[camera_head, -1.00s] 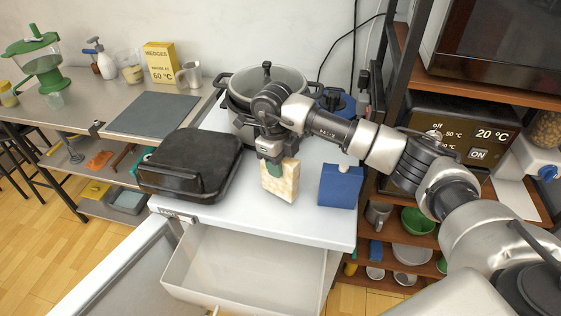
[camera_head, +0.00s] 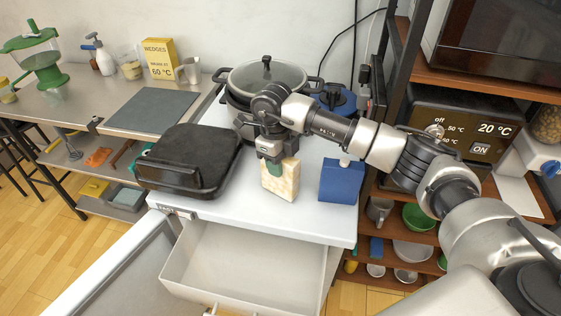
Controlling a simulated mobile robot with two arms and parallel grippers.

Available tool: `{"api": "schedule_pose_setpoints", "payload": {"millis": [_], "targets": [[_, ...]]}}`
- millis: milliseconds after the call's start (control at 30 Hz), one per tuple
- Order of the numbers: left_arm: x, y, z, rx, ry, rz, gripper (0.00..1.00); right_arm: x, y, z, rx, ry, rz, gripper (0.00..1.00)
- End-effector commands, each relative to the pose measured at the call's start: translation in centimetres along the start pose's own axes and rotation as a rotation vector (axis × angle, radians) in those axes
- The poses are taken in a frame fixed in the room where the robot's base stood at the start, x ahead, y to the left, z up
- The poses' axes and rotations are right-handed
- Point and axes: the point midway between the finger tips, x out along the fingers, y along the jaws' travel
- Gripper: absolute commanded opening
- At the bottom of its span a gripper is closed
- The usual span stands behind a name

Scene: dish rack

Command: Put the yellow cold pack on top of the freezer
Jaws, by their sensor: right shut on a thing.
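The yellow cold pack (camera_head: 284,183) is a pale yellow, mottled block held upright. My right gripper (camera_head: 274,168), with green finger pads, is shut on its upper part from above. The pack is over the front part of the white freezer top (camera_head: 250,213). Its lower edge is at or very close to the surface; I cannot tell if it touches. The freezer's front drawer (camera_head: 240,262) is pulled open below. My left gripper is not in view.
A blue pack (camera_head: 341,182) stands just right of the yellow one. A black grill (camera_head: 188,160) sits at left, and a lidded pot (camera_head: 266,76) behind. A brown shelf with an oven (camera_head: 462,130) stands at right. A strip of the freezer's front top is clear.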

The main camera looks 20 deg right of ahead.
Motion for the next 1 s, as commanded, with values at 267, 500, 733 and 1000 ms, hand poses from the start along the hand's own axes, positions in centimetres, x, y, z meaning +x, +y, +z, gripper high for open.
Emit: {"api": "schedule_pose_setpoints", "payload": {"millis": [267,500,733,1000], "targets": [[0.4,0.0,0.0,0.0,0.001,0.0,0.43,0.4,0.0,0.1,0.0,-0.001,0.0,0.03],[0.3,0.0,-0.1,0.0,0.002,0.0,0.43,0.3,0.0,0.1,0.0,-0.001,0.0,0.68],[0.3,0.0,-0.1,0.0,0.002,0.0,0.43,0.4,0.0,0.0,0.0,0.001,0.0,0.68],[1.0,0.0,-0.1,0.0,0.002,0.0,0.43,-2.7,0.0,0.1,0.0,-0.005,-0.002,0.68]]}}
